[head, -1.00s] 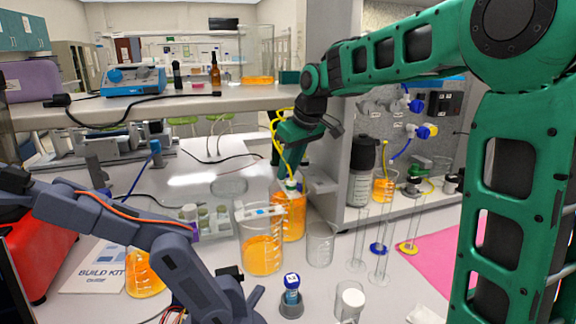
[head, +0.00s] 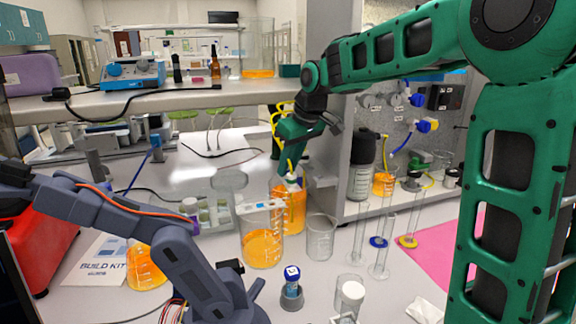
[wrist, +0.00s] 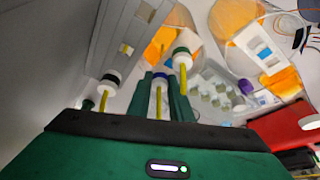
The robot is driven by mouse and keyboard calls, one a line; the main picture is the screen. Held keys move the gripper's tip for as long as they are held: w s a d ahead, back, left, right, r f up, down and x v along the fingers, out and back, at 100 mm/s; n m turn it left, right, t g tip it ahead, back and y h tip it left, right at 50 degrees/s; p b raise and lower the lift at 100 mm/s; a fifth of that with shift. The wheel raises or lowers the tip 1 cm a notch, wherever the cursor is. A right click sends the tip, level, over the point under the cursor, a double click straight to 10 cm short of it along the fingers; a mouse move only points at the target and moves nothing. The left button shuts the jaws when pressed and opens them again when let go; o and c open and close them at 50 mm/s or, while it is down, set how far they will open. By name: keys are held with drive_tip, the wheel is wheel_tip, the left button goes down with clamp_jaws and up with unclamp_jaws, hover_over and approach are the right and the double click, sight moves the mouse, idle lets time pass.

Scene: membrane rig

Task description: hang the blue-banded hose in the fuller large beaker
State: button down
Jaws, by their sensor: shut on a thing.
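My gripper (wrist: 163,88) is shut on the white end of the blue-banded hose (wrist: 159,78), with a yellow tube running from it. A black-banded hose end (wrist: 110,78) is to its left and a green-banded hose end (wrist: 181,52) to its right in the wrist view. In the head view my gripper (head: 289,170) is just above the rear large beaker (head: 291,212), which holds more orange liquid. The front large beaker (head: 262,248) holds less and has a white labelled bar across its rim. Whether the held end is inside the rear beaker's rim is unclear.
An empty beaker (head: 321,240) stands right of the two large ones. A capped blue vial (head: 291,285), an orange flask (head: 145,270) and a vial rack (head: 208,215) are nearby. Tall glass cylinders (head: 384,240) stand at right, and a grey arm (head: 165,240) at front left.

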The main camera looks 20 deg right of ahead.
drive_tip(key=shift+f, duration=0.1)
drive_tip(key=c, duration=1.5)
unclamp_jaws()
drive_tip(key=shift+v, duration=3.75)
